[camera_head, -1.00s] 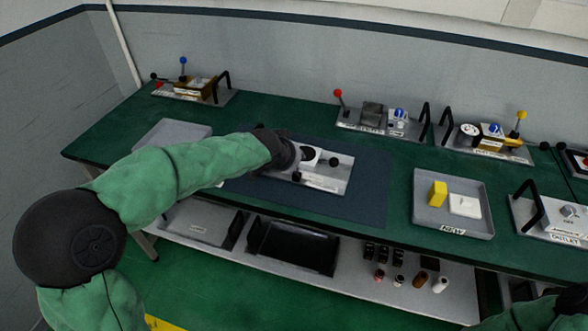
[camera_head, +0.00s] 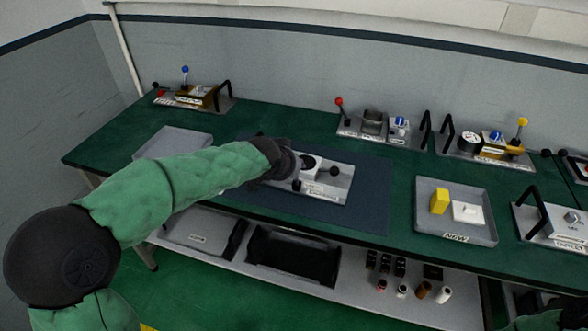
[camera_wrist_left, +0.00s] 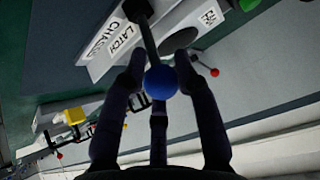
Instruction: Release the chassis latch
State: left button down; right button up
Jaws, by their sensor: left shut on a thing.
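The chassis latch unit (camera_head: 325,189) is a pale grey plate with black knobs on the dark blue mat (camera_head: 366,195). In the left wrist view its label (camera_wrist_left: 118,38) reads CHASSIS LATCH. A black lever there ends in a blue ball knob (camera_wrist_left: 161,80). My left gripper (camera_head: 291,166) reaches over the left part of the unit and hides it in the head view. In the left wrist view its fingers (camera_wrist_left: 160,92) are closed around the blue knob. Only a bit of my right sleeve shows at the lower right; its gripper is out of sight.
A grey tray (camera_head: 456,238) labelled NEW holds a yellow block (camera_head: 439,201) and a white piece (camera_head: 467,212). An empty tray (camera_head: 172,142) lies at the left. Several lever units stand along the back of the green table (camera_head: 270,118). The shelf below holds bins and small parts.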

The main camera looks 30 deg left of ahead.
pick_arm(q)
jog(key=shift+s+d+f, duration=0.15)
jog(key=shift+s+f, duration=0.05)
jog(key=shift+f, duration=0.4)
jog(key=c, duration=1.2)
grip_release()
jog(key=shift+c, duration=0.2)
jog(key=o, duration=0.3)
jog(key=shift+w+r, duration=0.1)
jog(key=shift+w, duration=0.05)
jog(key=shift+r, duration=0.2)
jog(key=shift+r, duration=0.1)
jog(key=shift+r, duration=0.2)
jog(key=v, duration=1.1)
jog(key=shift+s, duration=0.3)
